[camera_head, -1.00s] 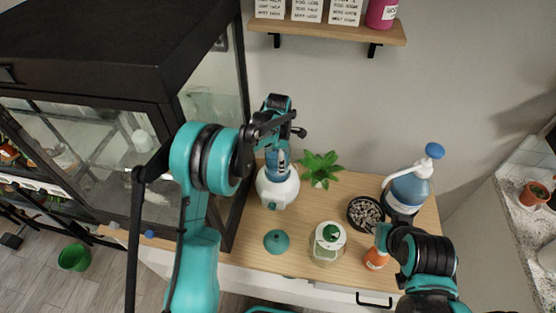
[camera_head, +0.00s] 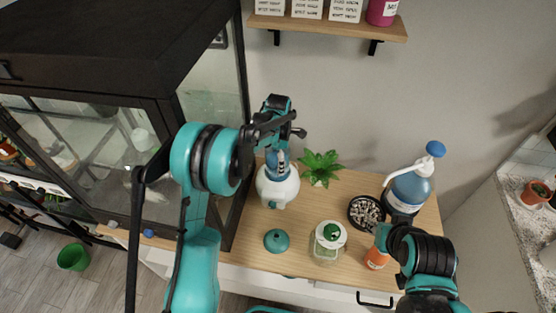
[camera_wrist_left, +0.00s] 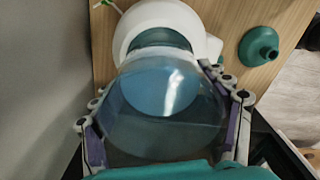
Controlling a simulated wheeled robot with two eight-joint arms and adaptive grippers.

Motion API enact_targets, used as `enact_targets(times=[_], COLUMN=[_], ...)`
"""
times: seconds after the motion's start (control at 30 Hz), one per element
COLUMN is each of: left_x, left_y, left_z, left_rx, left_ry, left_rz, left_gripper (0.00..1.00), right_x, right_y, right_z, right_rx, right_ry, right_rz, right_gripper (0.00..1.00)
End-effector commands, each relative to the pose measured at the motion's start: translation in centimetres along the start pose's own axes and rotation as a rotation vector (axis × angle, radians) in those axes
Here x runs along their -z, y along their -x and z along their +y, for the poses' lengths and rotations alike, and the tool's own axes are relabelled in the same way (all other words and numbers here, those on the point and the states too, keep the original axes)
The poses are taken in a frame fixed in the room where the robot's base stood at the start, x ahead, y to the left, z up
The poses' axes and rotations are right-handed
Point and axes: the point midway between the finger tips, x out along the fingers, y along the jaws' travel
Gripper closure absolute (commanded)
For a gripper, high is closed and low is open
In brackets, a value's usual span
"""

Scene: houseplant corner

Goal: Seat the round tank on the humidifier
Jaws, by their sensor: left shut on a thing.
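The humidifier (camera_head: 270,194) is a white rounded base on the wooden table, beside the black glass cabinet. It also shows in the left wrist view (camera_wrist_left: 205,44). The round tank (camera_wrist_left: 160,95) is clear and bluish, with its narrower end toward the opening in the base's top. It also shows in the head view (camera_head: 272,161), upright at the top of the base. My left gripper (camera_wrist_left: 165,90) is shut around the tank's sides. Whether the tank rests fully in the base is hidden. My right arm (camera_head: 425,255) is at the lower right; its fingers are not visible.
A teal funnel-shaped piece (camera_head: 277,241), a clear jar with a green-knobbed lid (camera_head: 328,240), an orange bottle (camera_head: 376,258), a bowl of pebbles (camera_head: 366,212), a blue pump bottle (camera_head: 410,189) and a small plant (camera_head: 320,168) stand nearby. A shelf (camera_head: 330,25) is above.

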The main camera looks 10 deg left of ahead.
Motion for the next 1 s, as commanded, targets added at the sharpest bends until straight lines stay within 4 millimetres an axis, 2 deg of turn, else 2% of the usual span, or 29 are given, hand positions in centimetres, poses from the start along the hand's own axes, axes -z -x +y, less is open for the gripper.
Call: enact_targets(times=[0.07, 0.1, 0.13, 0.47, 1.0], left_x=[0.0, 0.0, 0.0, 0.0, 0.0], left_y=[-0.2, -0.2, -0.1, -0.1, 4.4], left_z=[0.0, 0.0, 0.0, 0.0, 0.0], left_rx=[0.0, 0.0, 0.0, 0.0, 0.0], left_ry=[0.0, 0.0, 0.0, 0.0, 0.0], left_rz=[0.0, 0.0, 0.0, 0.0, 0.0], left_gripper=[0.83, 0.23, 0.17, 0.17, 0.17], right_x=[-0.1, -0.1, -0.1, 0.0, 1.5], right_y=[-0.1, -0.1, -0.1, 0.0, 2.1], right_z=[0.0, 0.0, 0.0, 0.0, 0.0], right_rx=[0.0, 0.0, 0.0, 0.0, 0.0], right_ry=[0.0, 0.0, 0.0, 0.0, 0.0], right_rz=[0.0, 0.0, 0.0, 0.0, 0.0], right_gripper=[0.68, 0.68, 0.68, 0.68, 0.68])
